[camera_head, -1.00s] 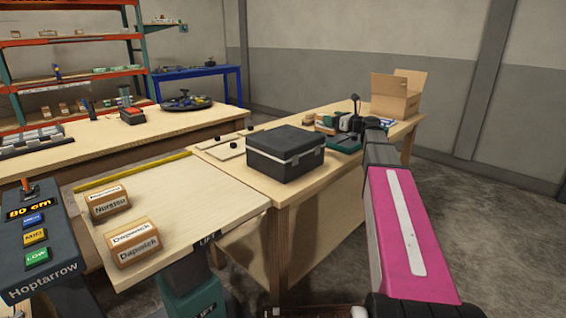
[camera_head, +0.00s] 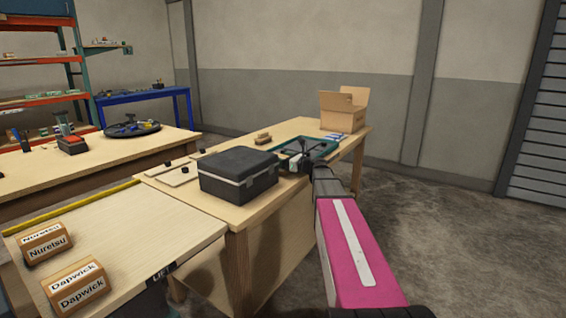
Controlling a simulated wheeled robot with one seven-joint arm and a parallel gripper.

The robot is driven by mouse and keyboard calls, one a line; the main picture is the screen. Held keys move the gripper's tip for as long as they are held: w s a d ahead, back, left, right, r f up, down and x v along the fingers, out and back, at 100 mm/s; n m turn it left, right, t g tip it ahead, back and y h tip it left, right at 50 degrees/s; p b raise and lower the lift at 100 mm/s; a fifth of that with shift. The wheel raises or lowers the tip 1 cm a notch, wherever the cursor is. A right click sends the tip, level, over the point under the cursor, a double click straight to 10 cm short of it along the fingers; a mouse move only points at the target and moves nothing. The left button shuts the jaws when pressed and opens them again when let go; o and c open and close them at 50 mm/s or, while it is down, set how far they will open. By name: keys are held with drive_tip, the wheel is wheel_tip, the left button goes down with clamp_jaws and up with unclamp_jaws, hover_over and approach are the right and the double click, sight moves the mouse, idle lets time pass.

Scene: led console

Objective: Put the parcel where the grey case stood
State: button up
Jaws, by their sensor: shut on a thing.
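Two brown labelled packages lie on the lift table at the lower left, one marked Nuretsu (camera_head: 47,243) and one marked Dapwick (camera_head: 75,286). I cannot tell which thing is the parcel. My pink arm reaches over the right part of the bench. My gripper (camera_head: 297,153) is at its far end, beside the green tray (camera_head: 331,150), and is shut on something. What it holds is too small and hidden to make out.
An open cardboard box (camera_head: 343,112) stands at the bench's far end. A yellow strip (camera_head: 75,205) edges the lift table (camera_head: 150,235). Open floor lies to the right.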

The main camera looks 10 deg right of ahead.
drive_tip(key=shift+f, duration=0.3)
drive_tip(key=shift+f, duration=0.15)
drive_tip(key=o, duration=1.2)
